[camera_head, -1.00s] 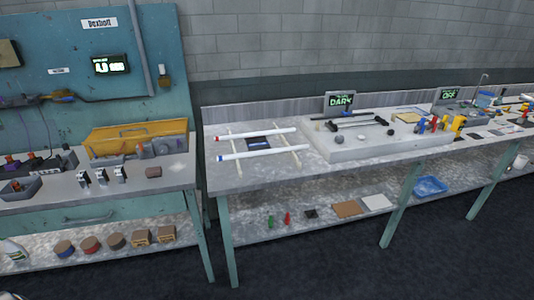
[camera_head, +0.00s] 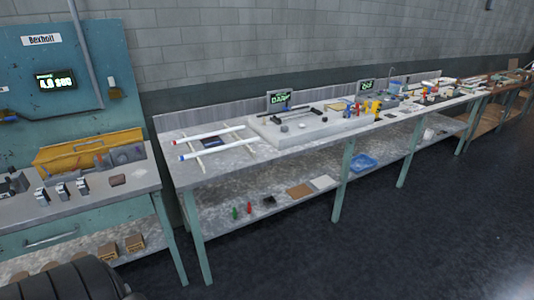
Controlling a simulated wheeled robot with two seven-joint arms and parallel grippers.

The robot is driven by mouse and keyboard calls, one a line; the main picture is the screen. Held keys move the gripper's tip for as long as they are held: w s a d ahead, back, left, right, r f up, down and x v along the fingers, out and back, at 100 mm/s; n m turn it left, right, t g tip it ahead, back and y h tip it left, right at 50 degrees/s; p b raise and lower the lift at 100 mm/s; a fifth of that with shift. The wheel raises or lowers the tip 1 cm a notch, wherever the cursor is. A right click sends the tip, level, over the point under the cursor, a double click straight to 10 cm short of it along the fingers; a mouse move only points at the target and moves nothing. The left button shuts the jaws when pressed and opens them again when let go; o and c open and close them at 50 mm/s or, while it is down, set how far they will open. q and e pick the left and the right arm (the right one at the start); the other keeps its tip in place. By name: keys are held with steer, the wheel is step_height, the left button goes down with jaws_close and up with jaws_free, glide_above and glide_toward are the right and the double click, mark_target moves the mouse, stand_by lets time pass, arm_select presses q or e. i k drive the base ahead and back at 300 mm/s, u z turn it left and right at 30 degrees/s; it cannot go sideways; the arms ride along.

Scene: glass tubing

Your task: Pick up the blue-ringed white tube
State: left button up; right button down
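The blue-ringed white tube (camera_head: 215,149) lies across two thin rods on the grey workbench (camera_head: 196,177). Its blue ring shows at the left end. A second white tube with a red ring (camera_head: 210,134) lies roughly parallel just behind it, apart from it.
A raised grey slab (camera_head: 290,137) with small items stands right of the tubes. A yellow toolbox (camera_head: 85,152) sits on the teal bench at left. The lower shelf holds a blue tray (camera_head: 362,162) and small items. Open dark floor (camera_head: 430,230) lies in front.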

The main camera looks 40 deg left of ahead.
mark_target(185, 158)
steer(key=u, duration=0.05)
steer(key=i, duration=1.8)
steer(key=u, duration=1.45)
steer(key=i, duration=0.85)
steer(key=u, duration=0.85)
